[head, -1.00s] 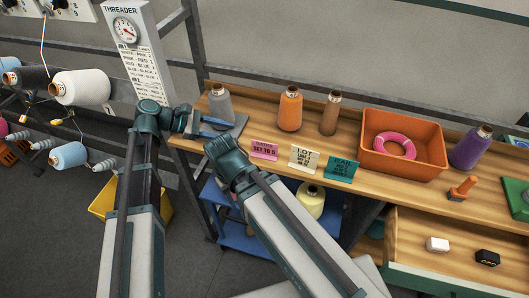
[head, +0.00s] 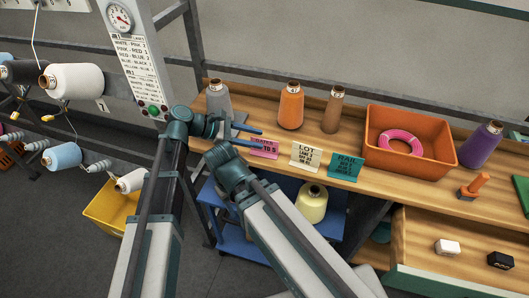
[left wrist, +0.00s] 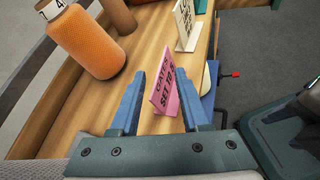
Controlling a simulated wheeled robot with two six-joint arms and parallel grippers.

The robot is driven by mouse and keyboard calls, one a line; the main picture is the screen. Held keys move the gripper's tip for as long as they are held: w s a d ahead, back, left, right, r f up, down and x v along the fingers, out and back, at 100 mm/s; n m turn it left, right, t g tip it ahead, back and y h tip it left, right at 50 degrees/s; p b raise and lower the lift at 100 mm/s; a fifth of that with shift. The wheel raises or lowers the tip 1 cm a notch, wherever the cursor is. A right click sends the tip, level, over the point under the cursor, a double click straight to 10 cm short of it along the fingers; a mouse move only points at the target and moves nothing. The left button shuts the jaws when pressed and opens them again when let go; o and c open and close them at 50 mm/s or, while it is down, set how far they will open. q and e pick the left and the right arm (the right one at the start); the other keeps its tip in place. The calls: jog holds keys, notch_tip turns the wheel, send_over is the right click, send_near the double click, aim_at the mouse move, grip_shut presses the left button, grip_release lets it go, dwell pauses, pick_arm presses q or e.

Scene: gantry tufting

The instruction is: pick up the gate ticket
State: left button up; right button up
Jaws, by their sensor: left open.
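The gate ticket is a small pink folded card (head: 265,149) lettered with gates set to 5, standing near the front edge of the wooden bench. It also shows in the left wrist view (left wrist: 164,96). My left gripper (head: 249,138) is open and empty, just left of and behind the ticket in the head view. In the left wrist view its two blue fingers (left wrist: 160,74) appear on either side of the ticket, with gaps; I cannot tell whether it is fully between them. My right arm crosses the middle of the head view, but its gripper is not seen.
A cream lot card (head: 306,156) and a teal rail card (head: 345,167) stand right of the ticket. Grey (head: 218,97), orange (head: 291,105) and brown (head: 333,110) cones stand behind. An orange bin (head: 410,152) holds a pink ring. An open drawer (head: 420,232) is at lower right.

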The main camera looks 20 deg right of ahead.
pick_arm(q)
jog(key=shift+d+f, duration=0.3)
jog(key=shift+d, duration=0.35)
jog(key=shift+a, duration=0.1)
jog(key=shift+c, duration=0.3)
grip_shut()
dwell(0.6)
